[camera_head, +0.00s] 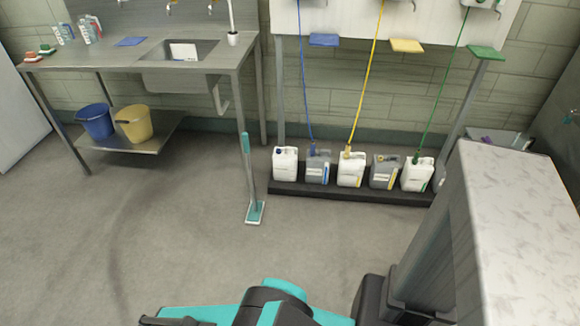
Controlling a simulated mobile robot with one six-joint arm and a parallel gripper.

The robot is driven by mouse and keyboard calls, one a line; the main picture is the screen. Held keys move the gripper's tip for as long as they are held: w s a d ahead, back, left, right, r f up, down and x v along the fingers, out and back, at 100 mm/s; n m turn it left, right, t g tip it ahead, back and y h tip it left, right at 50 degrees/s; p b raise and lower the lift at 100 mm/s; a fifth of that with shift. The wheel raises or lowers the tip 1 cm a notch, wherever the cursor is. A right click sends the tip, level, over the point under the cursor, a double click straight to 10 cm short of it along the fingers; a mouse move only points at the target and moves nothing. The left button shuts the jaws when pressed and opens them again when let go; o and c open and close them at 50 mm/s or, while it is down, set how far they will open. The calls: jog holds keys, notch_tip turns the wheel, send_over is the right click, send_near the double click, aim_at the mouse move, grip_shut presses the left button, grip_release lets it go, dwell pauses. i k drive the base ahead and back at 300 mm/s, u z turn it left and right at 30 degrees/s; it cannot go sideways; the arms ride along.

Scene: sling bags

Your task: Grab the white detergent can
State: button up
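Three white detergent cans stand upright on a low black platform (345,193) against the back wall: a left one (286,168) with a dark blue cap, a middle one (351,172) with a yellow hose at its top, and a right one (416,176) with a green hose. Two grey cans stand between them, one (314,171) with a blue hose and one (382,174) with a yellow label. Parts of my teal and black arm and body show at the bottom edge, well apart from the cans. I cannot make out my gripper.
A teal-and-white mop (248,185) stands upright just left of the platform. A steel sink table (110,58) with a blue bucket (95,122) and a yellow bucket (134,124) on its lower shelf is at the left. A pale-topped block (525,220) fills the right. The middle floor is clear.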

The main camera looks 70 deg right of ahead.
aim_at(285, 160)
jog(key=z, duration=0.45)
jog(key=i, duration=0.65)
jog(key=z, duration=0.75)
jog(key=i, duration=0.5)
jog(key=z, duration=0.2)
